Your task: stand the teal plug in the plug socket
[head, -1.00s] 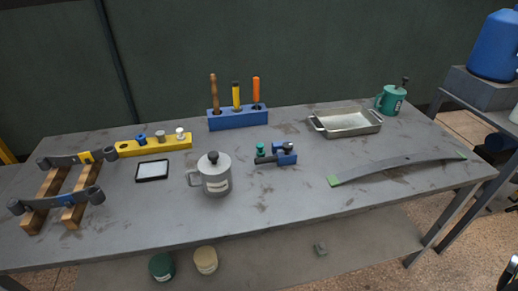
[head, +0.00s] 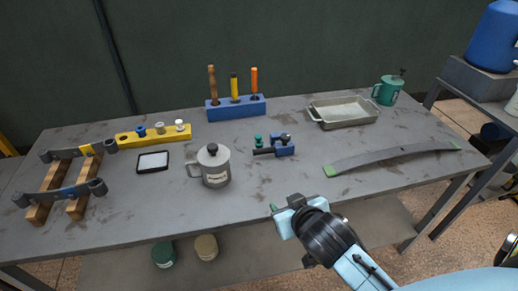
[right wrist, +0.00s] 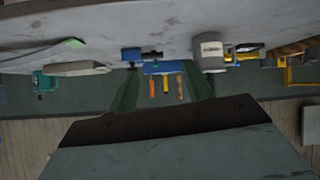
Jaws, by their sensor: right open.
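The teal plug (head: 258,141) is a small teal-topped piece at the left end of a small blue and dark fixture (head: 283,147) in the middle of the table. I cannot tell whether it is seated in that fixture or stands behind it. A yellow rack (head: 153,137) at the left holds a blue, a grey and a white plug in a row; I cannot make out an empty hole. My right gripper (head: 288,211) is open and empty at the table's front edge, well short of the teal plug. My left gripper is out of view.
A grey lidded mug (head: 214,168) stands left of the fixture. A blue block (head: 238,109) with upright tools is behind it. A metal tray (head: 343,112), a teal mug (head: 388,91) and a curved leaf spring (head: 392,158) are at the right. The front middle is clear.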

